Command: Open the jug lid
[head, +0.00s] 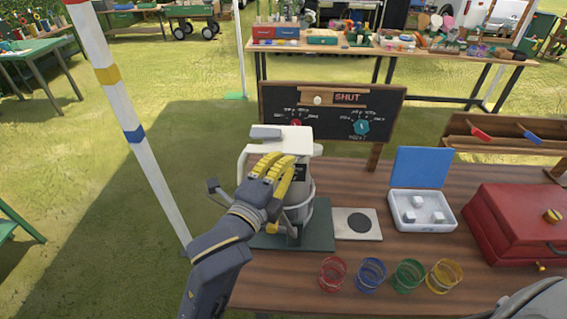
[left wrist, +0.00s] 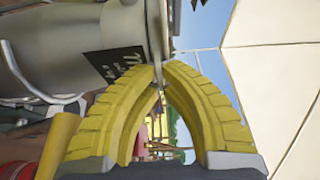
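The jug (head: 299,212) is grey with a pale top and stands upright on a dark green mat (head: 318,240) at the table's left end. Its cream lid (head: 290,146) lies across the top, with a grey piece on it. My left gripper (head: 277,168), with yellow fingers, is at the jug's near left side, just below the lid. In the left wrist view the fingertips (left wrist: 160,78) meet by a thin grey edge, between the grey jug body (left wrist: 85,40) and the cream surface (left wrist: 275,60). No held thing shows between them. My right gripper is out of view.
A white square pad with a dark disc (head: 358,223) lies right of the jug. A chalkboard reading "SHUT" (head: 330,112) stands behind.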

